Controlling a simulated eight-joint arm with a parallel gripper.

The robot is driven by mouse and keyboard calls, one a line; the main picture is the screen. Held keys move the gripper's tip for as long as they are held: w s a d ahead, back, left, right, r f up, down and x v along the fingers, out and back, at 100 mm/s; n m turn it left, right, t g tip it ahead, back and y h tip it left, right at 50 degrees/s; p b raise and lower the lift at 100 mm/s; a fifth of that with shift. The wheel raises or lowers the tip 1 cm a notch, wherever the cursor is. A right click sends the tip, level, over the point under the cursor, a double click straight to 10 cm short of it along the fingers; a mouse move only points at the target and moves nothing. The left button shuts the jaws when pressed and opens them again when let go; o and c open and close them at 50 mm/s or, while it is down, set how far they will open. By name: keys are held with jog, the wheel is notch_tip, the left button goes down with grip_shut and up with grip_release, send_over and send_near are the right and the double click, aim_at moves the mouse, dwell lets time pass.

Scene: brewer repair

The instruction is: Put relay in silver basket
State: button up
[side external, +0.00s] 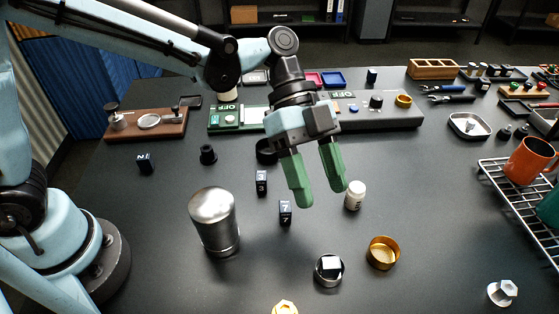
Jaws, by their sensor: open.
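My gripper (320,195) is open and empty, pointing down above the middle of the table. Several small dark blocks with white marks could be the relay: one (285,212) lies just below and left of the left finger, one (261,183) is further left, and another (145,163) is at the far left. I cannot tell which is the relay. A small round silver-rimmed cup (319,277), which looks like the silver basket, stands at the front. A pale square patch shows inside it; I cannot tell if it is an object or a reflection.
A white bottle (355,196) stands close to the right finger. A gold basket (382,252) is right of the silver one, and a tall metal canister (214,222) stands left. A wire rack (505,190) with an orange mug (530,160) is at right.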

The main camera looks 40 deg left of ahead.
jog(key=s+a+n+t+y, duration=0.1)
jog(key=a+n+t+y, duration=0.7)
jog(key=a+n, duration=1.2)
jog(key=a+t, duration=0.3)
jog(key=a, duration=0.3)
jog(key=shift+s+a+r, duration=0.15)
